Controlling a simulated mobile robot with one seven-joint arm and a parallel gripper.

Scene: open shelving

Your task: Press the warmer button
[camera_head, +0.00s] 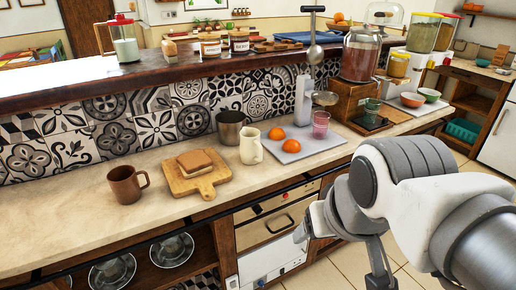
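A steel-fronted appliance (268,226), which looks like the warmer, is built in under the counter. I cannot tell whether that spot is the button. A white panel (272,262) with small controls sits just below. My gripper (304,231) is at the right end of the steel front, partly hidden behind my white and grey arm. I cannot tell whether it touches the front, or whether its fingers are open or shut.
Open shelves with metal bowls (172,248) lie left of the appliance.

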